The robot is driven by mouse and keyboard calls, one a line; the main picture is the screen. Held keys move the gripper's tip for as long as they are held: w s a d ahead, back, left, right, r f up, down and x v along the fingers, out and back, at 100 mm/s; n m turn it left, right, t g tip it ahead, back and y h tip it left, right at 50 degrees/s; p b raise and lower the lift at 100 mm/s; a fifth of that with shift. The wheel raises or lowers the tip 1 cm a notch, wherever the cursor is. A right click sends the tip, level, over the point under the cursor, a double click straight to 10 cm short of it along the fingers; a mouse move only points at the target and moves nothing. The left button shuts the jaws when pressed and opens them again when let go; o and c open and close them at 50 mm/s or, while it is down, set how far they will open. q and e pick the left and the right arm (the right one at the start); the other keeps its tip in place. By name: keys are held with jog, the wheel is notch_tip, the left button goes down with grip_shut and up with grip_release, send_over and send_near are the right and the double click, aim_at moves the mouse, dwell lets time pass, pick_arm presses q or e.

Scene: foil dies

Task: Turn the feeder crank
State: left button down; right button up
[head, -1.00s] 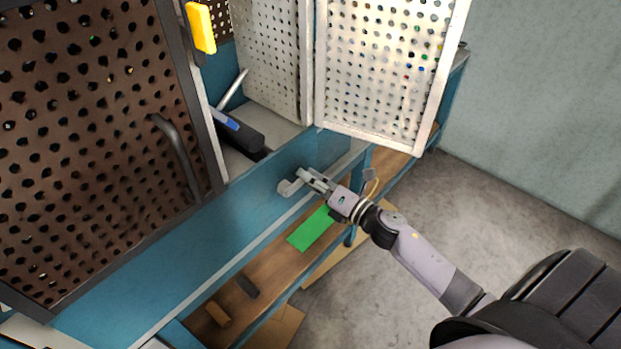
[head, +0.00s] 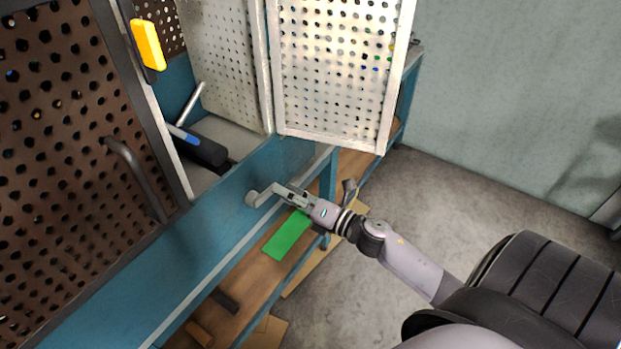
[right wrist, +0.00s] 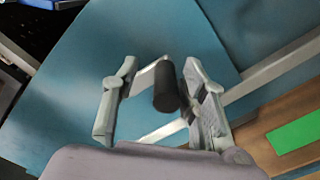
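The feeder crank (head: 256,196) is a light grey bent arm on the blue front panel of the bench in the head view. In the right wrist view its dark round handle (right wrist: 166,86) sits between the fingers of my right gripper (right wrist: 158,108). The handle is close to the right finger, with a clear gap to the left finger. The right gripper (head: 282,190) is open around the handle. I cannot tell whether the right finger touches it. My left gripper is not in view.
A brown perforated door (head: 60,150) with a dark handle stands at the left. A pale perforated guard (head: 335,75) stands above the crank. A green sheet (head: 287,235) lies on the wooden lower shelf under my right gripper. Bare concrete floor (head: 450,200) is to the right.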

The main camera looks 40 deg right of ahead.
jog(key=v, duration=0.8)
jog(key=shift+s, duration=0.4)
jog(key=shift+d, duration=0.15)
jog(key=s+d+f+m+g+h, duration=0.1)
jog(key=s+f+m+g+h, duration=0.25)
jog(key=f+m, duration=0.8)
jog(key=s+d+f+m+g+h, duration=0.25)
jog(key=s+f+m, duration=0.2)
jog(key=f, duration=1.35)
jog(key=s+a+f+m+g, duration=0.3)
jog(key=s+f, duration=0.3)
jog(key=s, duration=0.3)
jog(key=s+a+f+m+g, duration=0.3)
jog(key=s+a+f+m, duration=0.1)
jog(key=s+f, duration=0.3)
jog(key=s+a+f+m+g+p, duration=0.1)
jog(key=s+a+f+m+g, duration=0.3)
jog(key=s+f, duration=0.3)
jog(key=s, duration=0.4)
jog(key=shift+s+a, duration=0.4)
jog(key=shift+f, duration=0.1)
